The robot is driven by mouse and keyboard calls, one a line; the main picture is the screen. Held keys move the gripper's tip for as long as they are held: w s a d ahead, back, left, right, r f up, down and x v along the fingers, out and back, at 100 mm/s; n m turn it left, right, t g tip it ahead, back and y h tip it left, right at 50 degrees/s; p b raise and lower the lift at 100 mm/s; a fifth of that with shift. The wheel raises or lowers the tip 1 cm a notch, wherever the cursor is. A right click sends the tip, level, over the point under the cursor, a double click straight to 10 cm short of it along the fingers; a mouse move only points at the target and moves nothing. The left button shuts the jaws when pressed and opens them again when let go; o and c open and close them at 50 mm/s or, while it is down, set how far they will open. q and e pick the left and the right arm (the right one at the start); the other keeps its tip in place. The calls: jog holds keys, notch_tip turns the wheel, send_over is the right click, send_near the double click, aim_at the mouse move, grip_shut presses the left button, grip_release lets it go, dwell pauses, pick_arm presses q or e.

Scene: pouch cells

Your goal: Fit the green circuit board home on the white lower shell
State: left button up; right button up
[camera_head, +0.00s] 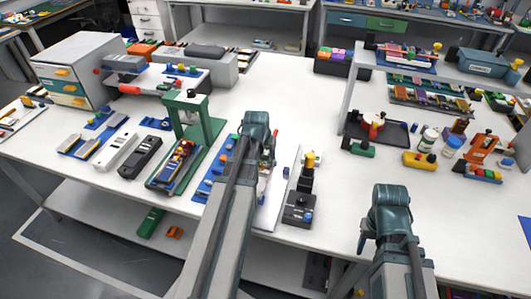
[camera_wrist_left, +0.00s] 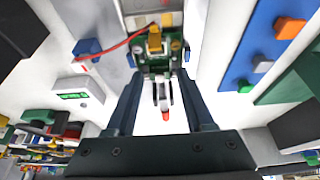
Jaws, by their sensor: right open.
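My left gripper (camera_wrist_left: 160,70) has its two fingers either side of the green circuit board (camera_wrist_left: 148,62), with no clear gap at the board's edges in the left wrist view. The board carries yellow parts, and a red wire runs off it to the left. A pale, light-grey piece (camera_wrist_left: 135,8) lies just beyond the board; I cannot tell whether it is the white lower shell. In the head view my left gripper (camera_head: 262,150) is over the work area and its arm hides the board. My right gripper (camera_head: 366,238) is open and empty near the front edge.
A green press stand (camera_head: 213,131) is left of my left arm. A blue tray (camera_wrist_left: 243,65) with small parts lies beside the board. A black stand with a yellow top (camera_head: 303,190) is right of the left gripper. The table middle behind the arms is clear.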

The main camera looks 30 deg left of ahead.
pick_arm(q)
jog(key=shift+o, duration=0.7)
jog(key=shift+r, duration=0.1)
jog(key=p+v, duration=1.2)
jog(key=v, duration=0.1)
jog(key=shift+s+r+p, duration=0.15)
jog(key=shift+r+p, duration=0.15)
jog(key=shift+p, duration=0.1)
pick_arm(e)
notch_tip(320, 180, up, 13)
jog(key=shift+f, duration=0.15)
pick_arm(q)
jog(key=s+d+m+g, duration=0.2)
jog(key=s+d, duration=0.3)
jog(key=d, duration=0.9)
jog(key=s+d+f+m+g, duration=0.1)
jog(key=s+d+m, duration=0.3)
jog(key=d, duration=1.1)
jog(key=shift+s+d+f+g, duration=0.2)
jog(key=shift+s+f+g, duration=0.1)
jog(key=shift+s+g, duration=0.75)
